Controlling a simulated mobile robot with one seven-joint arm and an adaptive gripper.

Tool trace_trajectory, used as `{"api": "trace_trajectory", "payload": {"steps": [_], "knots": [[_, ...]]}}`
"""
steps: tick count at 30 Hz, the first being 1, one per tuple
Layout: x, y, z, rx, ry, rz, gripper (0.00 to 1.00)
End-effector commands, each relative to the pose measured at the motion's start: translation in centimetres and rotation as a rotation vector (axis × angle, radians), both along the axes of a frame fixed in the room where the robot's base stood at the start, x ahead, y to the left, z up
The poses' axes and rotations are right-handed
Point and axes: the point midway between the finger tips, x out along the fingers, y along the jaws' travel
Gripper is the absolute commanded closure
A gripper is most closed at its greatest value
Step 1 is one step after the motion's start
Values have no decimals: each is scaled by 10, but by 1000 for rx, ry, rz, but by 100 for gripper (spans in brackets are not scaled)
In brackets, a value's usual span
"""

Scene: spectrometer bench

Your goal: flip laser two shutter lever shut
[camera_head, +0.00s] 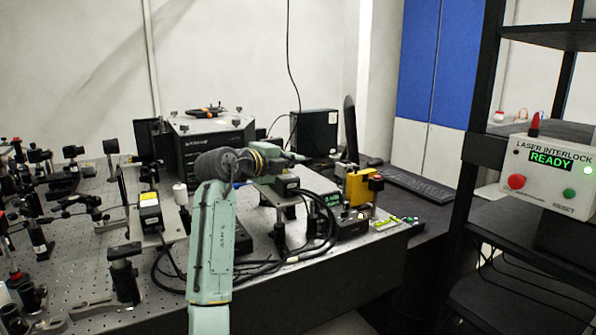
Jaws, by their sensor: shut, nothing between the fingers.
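My gripper (296,157) is at the end of my pale green arm, above the middle of the optical bench (80,200). It is small and dark in this view, with its fingers shut and empty. A yellow block (358,187) with a black and red part on it stands right of my gripper, apart from it. A unit with a yellow label (150,213) stands left of my arm. I cannot tell which unit is laser two, and no shutter lever can be made out. My arm hides part of the bench behind it.
Loose black cables (325,240) loop over the bench right of my arm. Many optic mounts crowd the left side. A keyboard (420,185) lies at the back right. The laser interlock box (550,175) reads READY on a black rack at the right.

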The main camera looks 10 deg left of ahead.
Motion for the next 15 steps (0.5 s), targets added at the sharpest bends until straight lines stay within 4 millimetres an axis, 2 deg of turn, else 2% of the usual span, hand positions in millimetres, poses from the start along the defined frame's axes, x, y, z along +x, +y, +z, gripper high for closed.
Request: {"api": "trace_trajectory", "payload": {"steps": [3,15], "knots": [[6,1,-4,-80,-53,-3,100],[3,9,3,-70,-51,1,100]]}}
